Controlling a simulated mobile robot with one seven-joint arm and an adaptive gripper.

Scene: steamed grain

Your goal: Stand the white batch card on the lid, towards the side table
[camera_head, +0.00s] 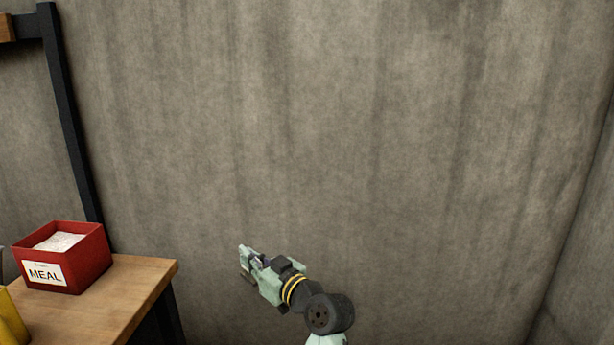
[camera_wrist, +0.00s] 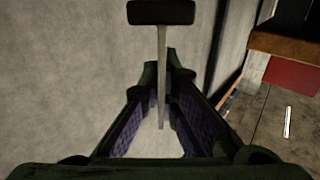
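My gripper (camera_head: 246,263) is in the air in front of the wall, right of the wooden table, in the head view. In the wrist view, my gripper's (camera_wrist: 163,85) purple-padded fingers close on a thin pale upright piece with a dark block at its far end. I take this piece to be the white batch card (camera_wrist: 162,50), seen edge-on. I cannot make the card out clearly in the head view. No lid shows in either view.
The wooden table (camera_head: 125,285) at left bears a red box (camera_head: 85,262) labelled MEAL and part of a yellow thing (camera_head: 10,318). A dark post (camera_head: 68,110) rises behind it. A bare grey wall (camera_head: 350,130) fills the back.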

